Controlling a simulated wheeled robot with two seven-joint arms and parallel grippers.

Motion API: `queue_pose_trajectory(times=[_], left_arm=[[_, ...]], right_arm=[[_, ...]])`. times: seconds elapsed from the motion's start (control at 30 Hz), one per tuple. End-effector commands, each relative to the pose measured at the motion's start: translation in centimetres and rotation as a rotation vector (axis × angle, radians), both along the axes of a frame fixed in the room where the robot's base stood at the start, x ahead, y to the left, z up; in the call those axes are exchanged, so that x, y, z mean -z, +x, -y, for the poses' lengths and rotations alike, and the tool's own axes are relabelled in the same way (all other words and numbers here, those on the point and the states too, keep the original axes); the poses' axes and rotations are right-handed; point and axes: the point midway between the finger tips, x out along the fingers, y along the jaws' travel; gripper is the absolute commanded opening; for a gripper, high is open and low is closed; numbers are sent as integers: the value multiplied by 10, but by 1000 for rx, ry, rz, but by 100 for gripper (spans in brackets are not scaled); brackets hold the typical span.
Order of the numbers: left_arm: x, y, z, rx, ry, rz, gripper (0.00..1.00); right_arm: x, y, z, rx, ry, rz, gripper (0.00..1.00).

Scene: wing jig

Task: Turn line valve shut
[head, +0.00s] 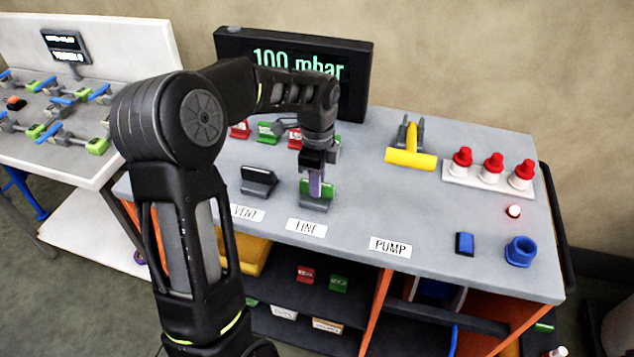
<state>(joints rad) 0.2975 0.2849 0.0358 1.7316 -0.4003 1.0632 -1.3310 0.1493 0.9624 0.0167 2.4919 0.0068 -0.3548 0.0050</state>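The line valve (329,188) stands on the grey bench top behind the label "LINE" (306,228). Its green part shows on both sides of my gripper, above a grey base. My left gripper (315,190) points straight down at the valve, with a finger in front of the green part. The gripper hides the valve's middle, so I cannot tell whether the fingers are closed on it. My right gripper is out of view.
A dark vent valve (258,181) stands close left. A display (355,85) behind reads "100 mbar". The bench front-centre is clear.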

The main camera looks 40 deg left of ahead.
Motion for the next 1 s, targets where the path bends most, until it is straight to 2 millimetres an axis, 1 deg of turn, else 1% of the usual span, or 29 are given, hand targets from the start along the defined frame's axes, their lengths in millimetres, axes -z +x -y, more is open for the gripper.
queue_pose_trajectory(times=[0.03,0.2,0.43,0.57,0.67,1.0], left_arm=[[0,0,0,0,0,1,21],[0,0,0,-1,0,-1,35],[0,-1,0,-2,-1,-2,35],[-4,0,0,-2,0,-1,35],[-14,0,0,-3,0,1,35],[-67,1,0,-2,1,2,35]], right_arm=[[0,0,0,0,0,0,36],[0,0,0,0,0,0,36],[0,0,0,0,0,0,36],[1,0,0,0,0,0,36],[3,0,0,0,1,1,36],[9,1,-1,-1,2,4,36]])
